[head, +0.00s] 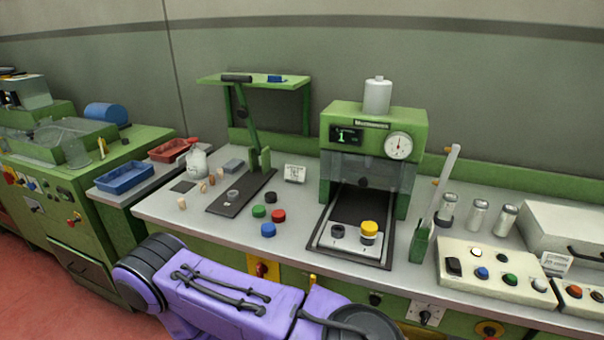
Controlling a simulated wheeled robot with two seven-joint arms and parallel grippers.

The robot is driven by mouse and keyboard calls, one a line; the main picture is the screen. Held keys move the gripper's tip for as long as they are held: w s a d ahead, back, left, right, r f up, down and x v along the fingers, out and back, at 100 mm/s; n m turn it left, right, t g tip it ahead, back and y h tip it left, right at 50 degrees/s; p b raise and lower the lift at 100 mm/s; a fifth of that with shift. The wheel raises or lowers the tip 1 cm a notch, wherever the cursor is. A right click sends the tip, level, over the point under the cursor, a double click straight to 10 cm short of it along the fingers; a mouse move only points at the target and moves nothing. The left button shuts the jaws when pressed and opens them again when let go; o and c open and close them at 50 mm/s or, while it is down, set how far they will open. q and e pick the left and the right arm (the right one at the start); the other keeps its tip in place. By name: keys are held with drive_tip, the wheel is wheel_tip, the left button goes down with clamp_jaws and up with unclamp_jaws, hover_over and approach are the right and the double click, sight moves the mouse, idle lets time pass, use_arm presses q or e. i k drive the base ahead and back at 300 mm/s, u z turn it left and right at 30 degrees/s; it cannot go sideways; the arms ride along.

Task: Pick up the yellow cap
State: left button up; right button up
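The yellow cap (369,227) sits on top of a small clear or metallic piece (369,239) on the sliding tray (325,241) at the front of the green machine (375,122). A small dark round part (338,231) is on the same tray, just left of it. No gripper is touching the cap. Neither of my grippers shows in the head view. A purple arm link of mine crosses the bottom of the picture, in front of the bench.
Green (258,211), red (278,215) and blue (268,230) caps lie on the bench left of the tray. A green stand with a tube (419,243) rises close to its right. A button panel (497,274) and silver-topped jars (477,217) are farther right.

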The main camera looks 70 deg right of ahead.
sight(369, 229)
drive_tip(key=i, duration=1.55)
drive_tip(key=z, duration=4.1)
